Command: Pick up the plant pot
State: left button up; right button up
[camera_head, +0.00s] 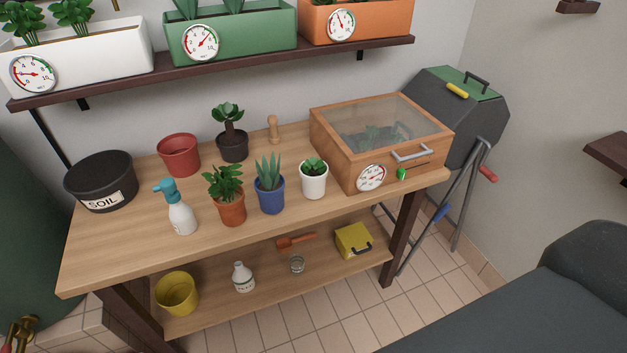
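Several pots stand on the wooden workbench (130,245); I cannot tell which one the task means. An empty red pot (179,158) stands at the back left. A dark pot (232,149) with a succulent is to its right. In front are a terracotta pot (231,210) with a leafy plant, a blue pot (270,198) with a spiky plant and a white pot (313,184) with a small succulent. A yellow pot or bucket (177,294) is on the lower shelf (210,315). Neither gripper is in view.
On the bench are a black soil tub (100,182), a spray bottle (181,216), a wooden peg-like tool (273,129) and a glass-topped wooden box (350,164). Planters line a wall shelf (240,64) above. A grill (450,115) stands right; a dark grey bulk (540,310) fills the lower right.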

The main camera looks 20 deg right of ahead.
aim_at(314, 171)
jog(key=i+l+z, duration=0.15)
jog(key=z, duration=0.25)
jog(key=i+l+z, duration=0.1)
jog(key=z, duration=0.25)
jog(key=i+z, duration=0.4)
jog(key=k, duration=0.1)
